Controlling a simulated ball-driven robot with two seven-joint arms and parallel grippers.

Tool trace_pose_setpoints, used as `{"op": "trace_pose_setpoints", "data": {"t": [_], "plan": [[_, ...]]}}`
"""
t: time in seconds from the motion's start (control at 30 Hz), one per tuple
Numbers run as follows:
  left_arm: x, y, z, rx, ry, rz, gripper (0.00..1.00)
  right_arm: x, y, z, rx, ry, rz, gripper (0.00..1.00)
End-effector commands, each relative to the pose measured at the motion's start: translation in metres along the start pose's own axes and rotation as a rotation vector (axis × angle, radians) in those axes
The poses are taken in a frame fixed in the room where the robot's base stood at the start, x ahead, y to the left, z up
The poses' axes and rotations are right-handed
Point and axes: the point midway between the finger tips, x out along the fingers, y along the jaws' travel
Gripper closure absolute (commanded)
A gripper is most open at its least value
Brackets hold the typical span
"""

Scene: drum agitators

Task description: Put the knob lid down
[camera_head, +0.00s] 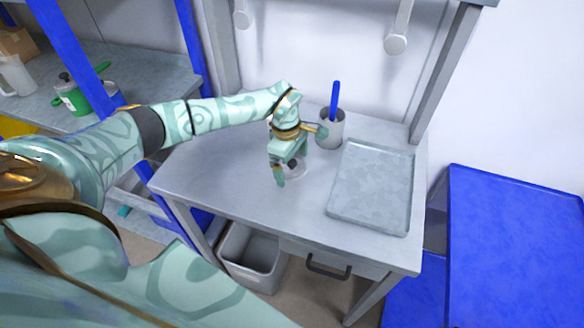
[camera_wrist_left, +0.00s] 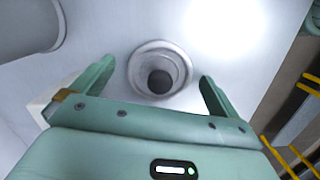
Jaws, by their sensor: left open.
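The knob lid (camera_wrist_left: 160,71) is a round grey lid with a dark knob in its middle. In the left wrist view it lies on the grey table, between and just beyond my two fingertips. In the head view the lid (camera_head: 294,168) is partly hidden behind my left gripper (camera_head: 282,178). My left gripper (camera_wrist_left: 153,80) is open and empty, its fingers apart on either side of the lid and not touching it. My right gripper is not in view.
A grey cup with a blue-handled tool (camera_head: 331,127) stands behind the gripper. A grey tray (camera_head: 372,186) lies on the table's right side. A shelf with a green pot (camera_head: 72,98) is at left, and a bin (camera_head: 252,258) is below. The table's front left is clear.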

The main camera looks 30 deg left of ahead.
Motion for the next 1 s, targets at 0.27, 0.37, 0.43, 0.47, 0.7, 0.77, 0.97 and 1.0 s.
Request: {"op": "trace_pose_setpoints", "data": {"t": [0.27, 0.37, 0.43, 0.47, 0.7, 0.77, 0.97, 1.0], "plan": [[-0.001, 0.0, 0.0, 0.0, 0.0, 0.0, 0.49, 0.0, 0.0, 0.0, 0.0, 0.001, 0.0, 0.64], [-0.001, 0.0, 0.0, 0.0, 0.0, 0.0, 0.52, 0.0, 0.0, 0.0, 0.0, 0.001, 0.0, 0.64], [-0.001, 0.0, 0.0, 0.0, 0.0, 0.0, 0.52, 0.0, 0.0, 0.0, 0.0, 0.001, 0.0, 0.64], [-0.001, 0.0, 0.0, 0.0, 0.0, 0.0, 0.52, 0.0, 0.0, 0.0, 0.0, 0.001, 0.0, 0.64], [-0.016, 0.001, 0.001, 0.001, 0.002, 0.004, 0.52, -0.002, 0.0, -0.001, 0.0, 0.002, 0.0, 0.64], [-0.026, 0.001, 0.002, 0.002, 0.001, 0.004, 0.52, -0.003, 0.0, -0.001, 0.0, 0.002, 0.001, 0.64], [-0.075, -0.031, 0.025, 0.007, 0.001, 0.005, 0.52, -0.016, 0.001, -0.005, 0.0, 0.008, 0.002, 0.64], [-0.085, -0.038, 0.031, 0.006, 0.0, 0.005, 0.52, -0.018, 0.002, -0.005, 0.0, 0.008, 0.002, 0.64]]}}
